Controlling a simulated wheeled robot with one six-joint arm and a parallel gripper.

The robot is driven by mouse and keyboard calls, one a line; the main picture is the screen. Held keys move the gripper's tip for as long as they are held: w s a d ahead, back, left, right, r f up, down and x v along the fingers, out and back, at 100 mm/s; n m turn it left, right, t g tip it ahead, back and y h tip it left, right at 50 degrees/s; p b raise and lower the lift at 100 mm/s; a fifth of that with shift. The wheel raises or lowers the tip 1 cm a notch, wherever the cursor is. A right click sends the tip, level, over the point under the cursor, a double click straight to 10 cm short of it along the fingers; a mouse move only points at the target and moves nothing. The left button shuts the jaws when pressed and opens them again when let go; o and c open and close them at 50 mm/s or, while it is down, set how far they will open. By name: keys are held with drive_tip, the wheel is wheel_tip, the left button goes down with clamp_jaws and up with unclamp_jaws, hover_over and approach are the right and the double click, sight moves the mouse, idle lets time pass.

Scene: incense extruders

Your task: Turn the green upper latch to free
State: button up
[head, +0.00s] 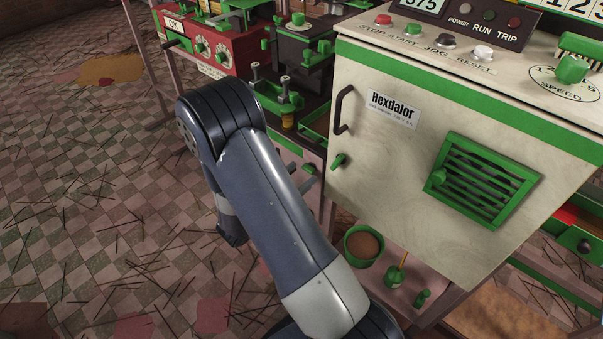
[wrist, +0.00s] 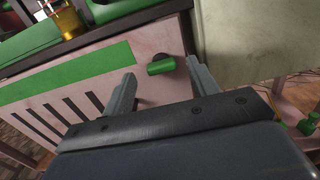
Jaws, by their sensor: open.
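A green latch (wrist: 161,66), a short stubby handle, sticks out near the upper right corner of a pale panel (wrist: 75,92) with a green strip and dark slots. It lies roughly level in the wrist view. My gripper (wrist: 160,69) is open, with one grey finger on each side of the latch. I see a gap on both sides, and no clear contact. In the head view, my gripper's grey fingertips (head: 309,176) show beside my arm at the cabinet left of the Hexdalor box; my arm hides most of that panel. I cannot tell if another latch is below.
The Hexdalor cabinet (head: 440,170) stands close on the right, with its own green latch (head: 338,160) and dark handle (head: 343,110). A green bowl (head: 363,245) sits on a low shelf. A red machine (head: 215,48) stands at the back. Tiled floor is open on the left.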

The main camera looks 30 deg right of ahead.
drive_tip(key=shift+x, duration=0.75)
drive_tip(key=c, duration=1)
